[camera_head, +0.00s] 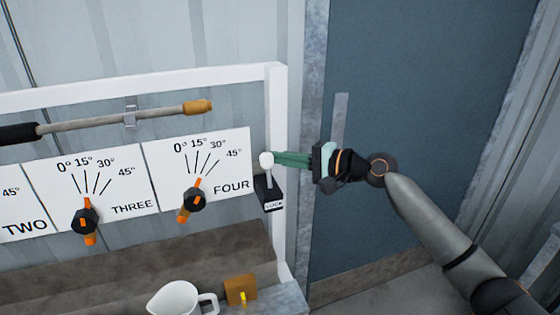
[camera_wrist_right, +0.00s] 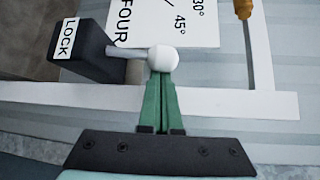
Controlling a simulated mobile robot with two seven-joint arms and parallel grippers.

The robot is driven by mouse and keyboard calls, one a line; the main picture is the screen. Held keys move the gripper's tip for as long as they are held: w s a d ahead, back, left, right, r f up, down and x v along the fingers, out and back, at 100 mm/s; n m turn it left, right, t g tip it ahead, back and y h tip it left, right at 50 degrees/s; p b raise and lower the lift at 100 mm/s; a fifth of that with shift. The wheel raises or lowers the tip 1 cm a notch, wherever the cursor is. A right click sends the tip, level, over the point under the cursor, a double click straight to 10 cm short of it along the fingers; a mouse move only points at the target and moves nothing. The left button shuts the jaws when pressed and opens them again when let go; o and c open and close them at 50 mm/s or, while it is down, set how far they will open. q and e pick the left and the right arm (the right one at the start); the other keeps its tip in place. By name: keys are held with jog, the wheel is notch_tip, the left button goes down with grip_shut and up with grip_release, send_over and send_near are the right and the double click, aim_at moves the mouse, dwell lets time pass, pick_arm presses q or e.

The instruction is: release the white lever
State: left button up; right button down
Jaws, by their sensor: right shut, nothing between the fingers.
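The white lever (camera_head: 267,163) has a round white knob on a pale stalk and rises from a black base marked LOCK (camera_head: 270,194), at the right post of the white frame. In the right wrist view the knob (camera_wrist_right: 163,59) sits just beyond my fingertips, and the stalk runs left into the black base (camera_wrist_right: 85,52). My right gripper (camera_head: 277,159) comes from the right with its green fingers closed together and nothing between them. The tips (camera_wrist_right: 162,76) are at the knob, touching or nearly so; I cannot tell which. My left gripper is not in view.
Dial panels THREE (camera_head: 92,180) and FOUR (camera_head: 200,170) with orange-marked knobs are left of the lever. A rod with an orange end (camera_head: 198,107) hangs above. A white jug (camera_head: 178,299) and an orange-brown block (camera_head: 240,290) stand below. The blue-grey door (camera_head: 420,120) is behind my arm.

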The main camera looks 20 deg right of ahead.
aim_at(268, 157)
pick_arm(q)
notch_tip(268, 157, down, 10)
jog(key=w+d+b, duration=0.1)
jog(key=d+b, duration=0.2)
jog(key=b, duration=1.1)
pick_arm(e)
jog(key=s+n+t+y, duration=0.1)
jog(key=n+y, duration=0.1)
jog(key=s+n+t+y, duration=0.1)
jog(key=s+n, duration=0.1)
jog(key=shift+s+n+t+y, duration=0.25)
jog(key=shift+n+t+y, duration=0.05)
jog(key=shift+y, duration=0.1)
jog(key=shift+b, duration=0.3)
jog(key=shift+s+n+y+b, duration=0.25)
jog(key=shift+n+y+b, duration=0.2)
jog(key=shift+b, duration=0.5)
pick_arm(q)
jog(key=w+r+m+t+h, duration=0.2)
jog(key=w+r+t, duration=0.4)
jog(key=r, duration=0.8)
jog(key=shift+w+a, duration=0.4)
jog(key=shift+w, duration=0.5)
pick_arm(e)
jog(key=shift+r, duration=0.1)
jog(key=shift+s+d, duration=0.1)
